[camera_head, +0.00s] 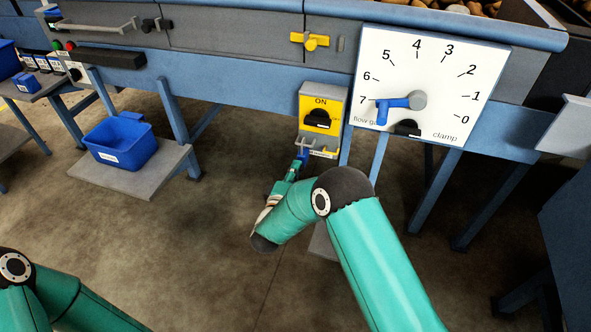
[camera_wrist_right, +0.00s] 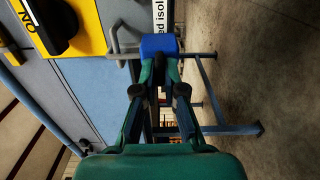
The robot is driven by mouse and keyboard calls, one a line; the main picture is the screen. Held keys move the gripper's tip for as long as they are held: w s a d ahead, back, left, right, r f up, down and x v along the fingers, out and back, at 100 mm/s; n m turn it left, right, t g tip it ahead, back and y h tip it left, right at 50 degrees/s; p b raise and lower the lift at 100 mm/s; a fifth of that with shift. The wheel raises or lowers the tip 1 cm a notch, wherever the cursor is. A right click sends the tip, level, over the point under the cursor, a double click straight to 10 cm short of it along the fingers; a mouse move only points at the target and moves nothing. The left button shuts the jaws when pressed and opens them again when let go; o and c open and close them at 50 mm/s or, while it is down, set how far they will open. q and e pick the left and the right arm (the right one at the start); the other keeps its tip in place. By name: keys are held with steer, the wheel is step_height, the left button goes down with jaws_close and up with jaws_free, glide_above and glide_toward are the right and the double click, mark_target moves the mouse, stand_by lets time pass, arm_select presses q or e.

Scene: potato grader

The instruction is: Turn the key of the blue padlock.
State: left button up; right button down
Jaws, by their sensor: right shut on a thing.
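The blue padlock (camera_head: 303,155) hangs from a grey hasp at the lower left of the yellow isolator plate (camera_head: 307,103); in the right wrist view its blue body (camera_wrist_right: 159,43) is just beyond my fingertips. My right gripper (camera_head: 294,168) reaches up to the padlock from below. In the right wrist view my right gripper (camera_wrist_right: 162,66) has its fingertips closed together at the padlock's near end, on the key. The key itself is hidden between the fingers, so its angle cannot be told. My left gripper is out of view; only part of the left arm shows.
The black isolator knob (camera_head: 318,118) is just above, under the word ON. A white dial board (camera_head: 435,85) with a blue pointer is to its right. A blue bin (camera_head: 121,143) stands on a shelf at left. Blue frame legs flank the padlock; the floor below is open.

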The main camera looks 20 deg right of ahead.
steer(key=c, duration=1.3)
jaws_free()
steer(key=shift+f, duration=0.1)
steer(key=shift+o, duration=0.2)
steer(key=v, duration=1.2)
